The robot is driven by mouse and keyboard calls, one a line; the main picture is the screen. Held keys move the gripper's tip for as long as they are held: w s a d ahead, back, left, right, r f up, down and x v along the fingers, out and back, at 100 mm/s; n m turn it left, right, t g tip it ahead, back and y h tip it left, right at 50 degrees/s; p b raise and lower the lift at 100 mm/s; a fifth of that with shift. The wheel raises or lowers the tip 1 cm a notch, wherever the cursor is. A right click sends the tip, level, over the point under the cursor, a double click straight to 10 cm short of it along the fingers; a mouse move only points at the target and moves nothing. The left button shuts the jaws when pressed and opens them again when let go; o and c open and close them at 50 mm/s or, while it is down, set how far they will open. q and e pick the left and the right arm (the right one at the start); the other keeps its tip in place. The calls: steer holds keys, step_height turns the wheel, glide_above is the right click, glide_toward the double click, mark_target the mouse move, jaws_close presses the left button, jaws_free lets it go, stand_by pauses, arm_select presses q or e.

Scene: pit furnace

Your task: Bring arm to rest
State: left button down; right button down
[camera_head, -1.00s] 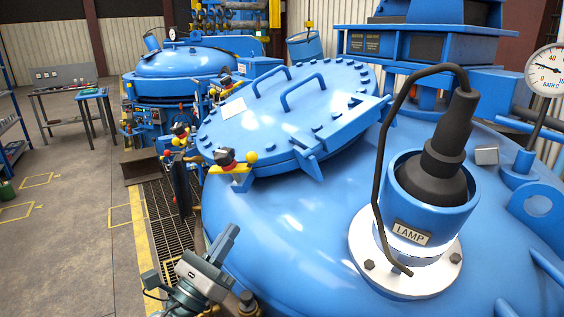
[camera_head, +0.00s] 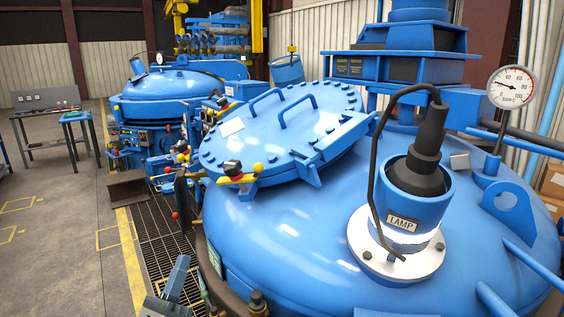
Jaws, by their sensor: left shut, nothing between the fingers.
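My left gripper (camera_head: 178,278) shows at the bottom edge of the head view, left of the big blue furnace vessel (camera_head: 290,235). It is shut and empty, apart from the vessel, over the floor grating. Most of my left arm is cut off by the frame's bottom edge. My right gripper is not in view.
A round bolted hatch lid (camera_head: 285,135) with two handles lies on the vessel. A lamp housing (camera_head: 420,190) with a black cable and a pressure gauge (camera_head: 511,88) stand on the right. A second vessel (camera_head: 185,85) and a table (camera_head: 55,115) are behind. Grey floor is clear at left.

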arm_select(q)
steer(key=s+a+f+n+g+y, duration=0.3)
steer(key=a+f+n+g+y, duration=0.15)
steer(key=f+n, duration=0.35)
steer(key=s+a+f+n+g+y, duration=0.3)
steer(key=s+a+f+n+y, duration=0.15)
steer(key=n, duration=0.45)
steer(key=s+a+f+n+g+y, duration=0.3)
steer(key=a+f+n+g, duration=0.15)
steer(key=f+n, duration=0.4)
steer(key=s+d+f+n+g+h, duration=0.2)
steer(key=s+f+n+g, duration=0.15)
steer(key=s+f, duration=0.35)
steer(key=s+d+f+n+g+h, duration=0.25)
steer(key=s+f+g, duration=0.2)
steer(key=s, duration=0.55)
step_height(320, 180, down, 32)
steer(key=a+g, duration=0.2)
steer(key=a, duration=0.1)
steer(key=s+f+g, duration=0.1)
steer(key=s+f, duration=1.6)
steer(key=s, duration=0.1)
steer(key=shift+s+a+f, duration=0.2)
steer(key=shift+a, duration=0.1)
